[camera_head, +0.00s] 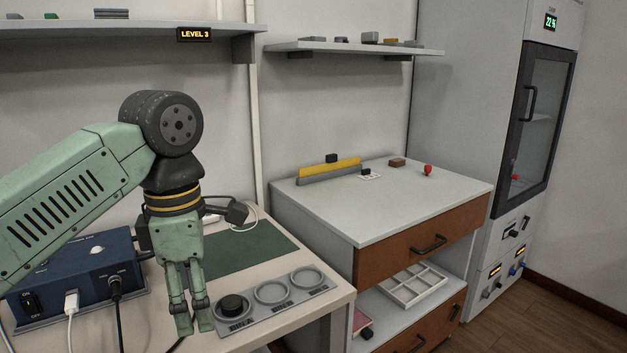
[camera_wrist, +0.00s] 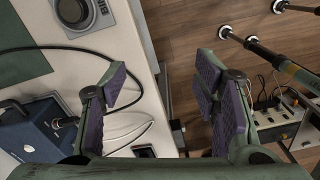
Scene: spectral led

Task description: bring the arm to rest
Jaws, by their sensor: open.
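My gripper (camera_head: 194,326) hangs fingers-down over the front of the left table, beside a grey three-ring holder (camera_head: 274,301). In the wrist view my gripper (camera_wrist: 165,95) has its purple-padded fingers spread wide apart with nothing between them. Below the fingers in that view are the table edge and the wooden floor. My green arm reaches in from the left in the head view.
A blue box (camera_head: 75,270) with plugged-in cables stands left of my gripper. A black round piece (camera_head: 233,305) sits in the holder's left ring. A green mat (camera_head: 246,250) lies behind. A cabinet (camera_head: 400,215) stands right; shelves (camera_head: 120,27) hang above.

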